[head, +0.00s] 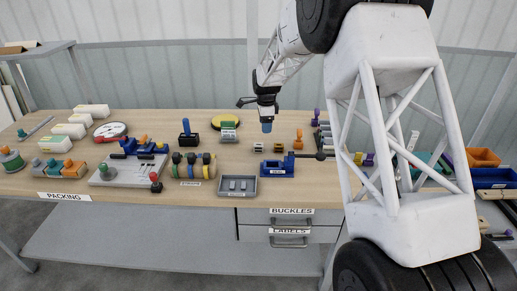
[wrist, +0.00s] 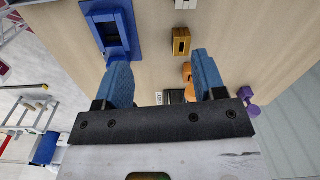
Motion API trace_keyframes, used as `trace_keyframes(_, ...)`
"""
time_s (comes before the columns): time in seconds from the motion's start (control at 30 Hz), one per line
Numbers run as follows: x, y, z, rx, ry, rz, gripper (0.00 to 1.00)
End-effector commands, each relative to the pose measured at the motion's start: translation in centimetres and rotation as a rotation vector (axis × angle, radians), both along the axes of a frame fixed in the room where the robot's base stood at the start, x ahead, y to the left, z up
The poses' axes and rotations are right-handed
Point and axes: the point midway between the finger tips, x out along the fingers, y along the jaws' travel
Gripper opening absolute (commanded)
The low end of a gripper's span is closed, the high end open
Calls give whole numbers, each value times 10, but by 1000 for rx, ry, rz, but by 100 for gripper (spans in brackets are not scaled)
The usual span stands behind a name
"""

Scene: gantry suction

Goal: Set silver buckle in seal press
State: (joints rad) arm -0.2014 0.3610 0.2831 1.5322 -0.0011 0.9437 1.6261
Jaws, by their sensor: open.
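My gripper (head: 267,127) hangs open and empty above the back middle of the bench, its blue fingers (wrist: 162,85) apart in the wrist view. A small pale block (head: 258,147), possibly the silver buckle, lies on the bench; it is cut off at the top edge of the wrist view (wrist: 185,4). A brass-coloured block (head: 279,148) lies to its right and also shows in the wrist view (wrist: 181,40). A blue fixture with a recess (head: 277,168), likely the seal press, stands nearer the front; the wrist view shows its opening (wrist: 116,32). Its label is too small to read.
A grey tray (head: 238,194) with grey pieces sits left of the blue fixture. An orange piece (head: 298,141) and a dark knobbed rod (head: 321,156) stand to the right. Tape rolls (head: 194,165) and a blue-handled stamp (head: 187,135) stand left. Small bare gaps separate these things.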

Motion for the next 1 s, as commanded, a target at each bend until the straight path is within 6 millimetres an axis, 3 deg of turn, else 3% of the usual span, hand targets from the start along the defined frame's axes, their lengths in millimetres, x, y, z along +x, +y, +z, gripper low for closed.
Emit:
trace_keyframes(0.1,20,13,-25,0,10,-57,64)
trace_keyframes(0.3,39,26,-51,-1,19,-127,64)
trace_keyframes(0.83,44,30,-60,-2,22,-147,64)
trace_keyframes(1.0,44,30,-71,-2,23,-147,64)
